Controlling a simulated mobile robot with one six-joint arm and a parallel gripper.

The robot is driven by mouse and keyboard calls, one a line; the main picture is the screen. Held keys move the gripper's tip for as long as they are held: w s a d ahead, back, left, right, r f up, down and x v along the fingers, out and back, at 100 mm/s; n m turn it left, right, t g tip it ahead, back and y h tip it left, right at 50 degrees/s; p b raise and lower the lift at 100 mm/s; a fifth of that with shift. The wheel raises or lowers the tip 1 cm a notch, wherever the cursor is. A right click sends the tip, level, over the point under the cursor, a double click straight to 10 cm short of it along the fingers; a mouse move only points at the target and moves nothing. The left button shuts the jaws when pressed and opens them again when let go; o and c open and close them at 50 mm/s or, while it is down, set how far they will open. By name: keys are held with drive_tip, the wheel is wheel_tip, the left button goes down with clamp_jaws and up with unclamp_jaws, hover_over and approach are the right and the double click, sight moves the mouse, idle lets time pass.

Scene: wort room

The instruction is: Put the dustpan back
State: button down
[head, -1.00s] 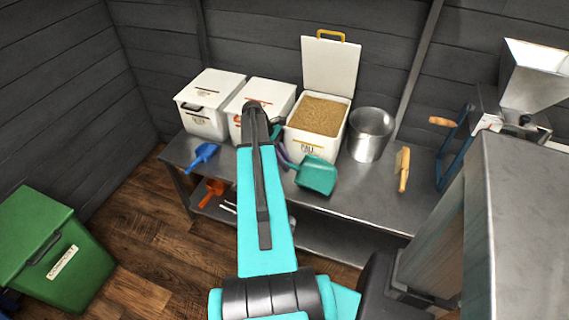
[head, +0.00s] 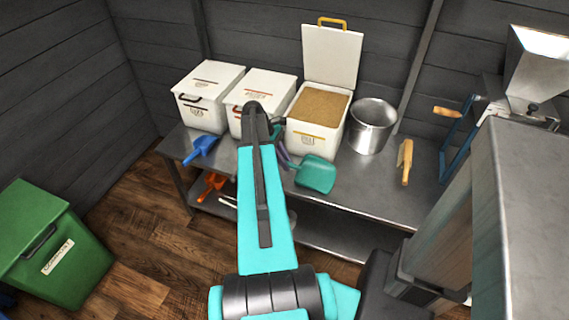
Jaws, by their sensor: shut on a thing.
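The dustpan (head: 316,174) is teal-green, with its wide pan towards the lower right. It appears in front of the open grain bin, over the bench's front part. My gripper (head: 283,153) is at the pan's handle end, largely hidden behind my own arm, and is shut on the dustpan. A purple part shows beside the pan at the grip. The handle itself is mostly hidden. I cannot tell how high the pan is above the bench.
The steel bench (head: 370,190) carries lidded white bins (head: 207,97), the open grain bin (head: 318,138), a steel pot (head: 372,125), a blue scoop (head: 203,147) and a brush (head: 405,162). An orange scoop (head: 211,186) lies on the shelf below. A green bin (head: 55,245) stands left; a metal cabinet (head: 535,200) is right.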

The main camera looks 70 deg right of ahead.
drive_tip(key=c, duration=1.6)
unclamp_jaws()
drive_tip(key=shift+w+r, duration=0.1)
drive_tip(key=v, duration=1.3)
drive_tip(key=shift+w+r, duration=0.15)
drive_tip(key=shift+r, duration=0.05)
